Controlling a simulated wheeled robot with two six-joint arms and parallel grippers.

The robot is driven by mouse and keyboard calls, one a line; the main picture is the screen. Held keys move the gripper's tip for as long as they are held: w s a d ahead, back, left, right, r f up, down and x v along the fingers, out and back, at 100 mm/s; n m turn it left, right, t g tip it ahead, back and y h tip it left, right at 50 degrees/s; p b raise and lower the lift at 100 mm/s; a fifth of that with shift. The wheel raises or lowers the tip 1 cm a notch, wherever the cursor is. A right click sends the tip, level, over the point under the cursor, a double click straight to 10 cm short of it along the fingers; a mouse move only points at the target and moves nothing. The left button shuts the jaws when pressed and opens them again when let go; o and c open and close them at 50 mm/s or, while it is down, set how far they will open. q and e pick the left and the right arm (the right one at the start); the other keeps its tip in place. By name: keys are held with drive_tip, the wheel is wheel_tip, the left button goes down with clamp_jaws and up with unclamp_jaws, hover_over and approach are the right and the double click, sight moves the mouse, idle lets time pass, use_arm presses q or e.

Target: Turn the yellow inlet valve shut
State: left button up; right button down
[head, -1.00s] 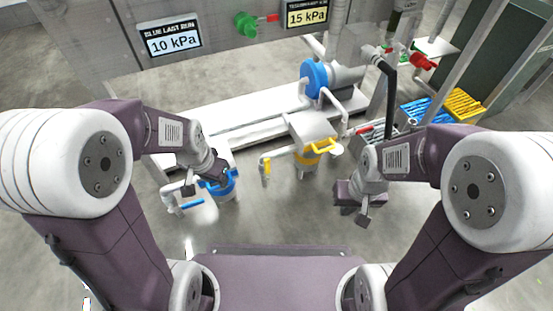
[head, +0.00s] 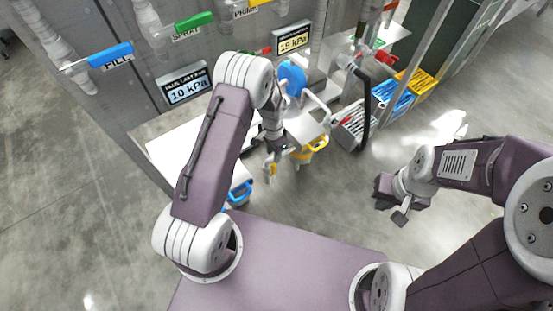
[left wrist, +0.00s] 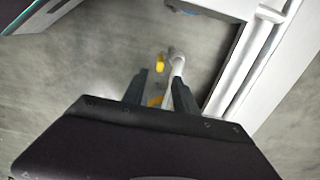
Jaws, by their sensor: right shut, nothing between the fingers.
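The yellow inlet valve handle (head: 270,171) is on the short pipe left of the yellow canister (head: 309,152). In the left wrist view, a small yellow part (left wrist: 159,62) beside a pale pipe (left wrist: 176,64) looks like this valve, just beyond my fingertips. My left gripper (head: 274,153) points down above the valve, and its fingers (left wrist: 159,78) are apart with nothing held. Another yellow patch shows low between the fingers. I cannot tell whether a finger touches the handle. My right gripper (head: 400,212) is shut and empty over the floor at right.
The blue canister (head: 240,190) is partly hidden behind my left arm. A white bench (head: 180,145) runs along the wall panel, with a 10 kPa display (head: 184,85) and a 15 kPa display (head: 292,39). Blue (head: 393,97) and yellow crates (head: 417,84) stand at right.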

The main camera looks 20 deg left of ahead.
sight(273, 164)
use_arm(q)
wheel_tip(273, 164, down, 9)
drive_tip(key=b, duration=0.6)
drive_tip(key=shift+f+b, duration=0.15)
drive_tip(key=shift+b, duration=0.25)
clamp_jaws()
idle(0.8)
